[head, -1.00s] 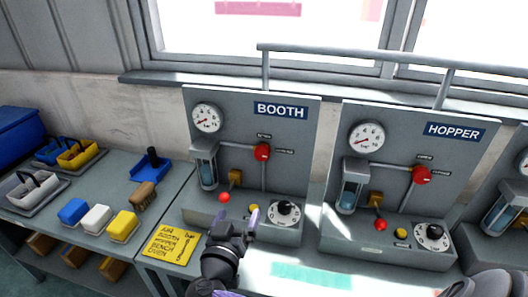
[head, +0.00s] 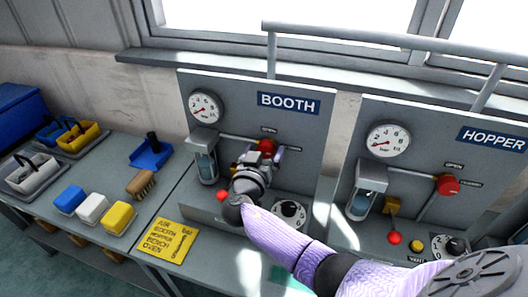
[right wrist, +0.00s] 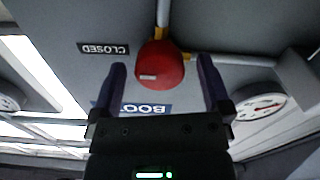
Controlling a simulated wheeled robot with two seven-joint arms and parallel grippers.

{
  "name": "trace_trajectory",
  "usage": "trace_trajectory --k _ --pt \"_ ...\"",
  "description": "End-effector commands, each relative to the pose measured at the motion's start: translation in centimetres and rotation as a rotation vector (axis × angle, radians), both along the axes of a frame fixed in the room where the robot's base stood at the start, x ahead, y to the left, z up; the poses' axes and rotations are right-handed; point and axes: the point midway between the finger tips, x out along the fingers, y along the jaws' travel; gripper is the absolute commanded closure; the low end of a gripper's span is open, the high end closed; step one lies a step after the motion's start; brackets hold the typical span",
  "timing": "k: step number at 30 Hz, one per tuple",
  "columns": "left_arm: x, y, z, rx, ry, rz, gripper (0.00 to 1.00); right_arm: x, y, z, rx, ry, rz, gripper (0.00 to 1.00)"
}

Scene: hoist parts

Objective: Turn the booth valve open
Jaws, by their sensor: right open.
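The booth valve, a red knob (head: 267,146) on a pipe, is on the grey panel under the BOOTH sign (head: 289,103). My right gripper (head: 262,158) is at this knob in the head view and partly covers it. In the right wrist view, the red knob (right wrist: 158,68) appears between the two open fingers, with space on both sides; contact cannot be told. A CLOSED label (right wrist: 103,49) shows upside down beside the knob. My left gripper is not in view.
The booth gauge (head: 205,106) and glass cylinder (head: 206,164) are left of the valve. A black dial (head: 290,212) is below. The hopper panel with its own red valve (head: 447,185) stands to the right. A yellow note (head: 171,240) lies on the bench.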

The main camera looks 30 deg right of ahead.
Motion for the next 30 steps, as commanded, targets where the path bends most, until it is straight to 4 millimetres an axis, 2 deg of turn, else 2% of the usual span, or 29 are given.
trace_trajectory --k 6,19,30 --pt "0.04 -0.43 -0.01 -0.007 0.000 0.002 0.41 0.03 -0.03 0.00 0.000 0.000 0.000 0.03" --pt "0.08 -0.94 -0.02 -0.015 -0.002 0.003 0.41 0.00 0.00 -0.01 -0.001 0.001 0.000 0.94" --pt "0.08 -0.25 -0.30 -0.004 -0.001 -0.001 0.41 -0.01 0.01 -0.10 -0.049 0.057 0.001 0.95"
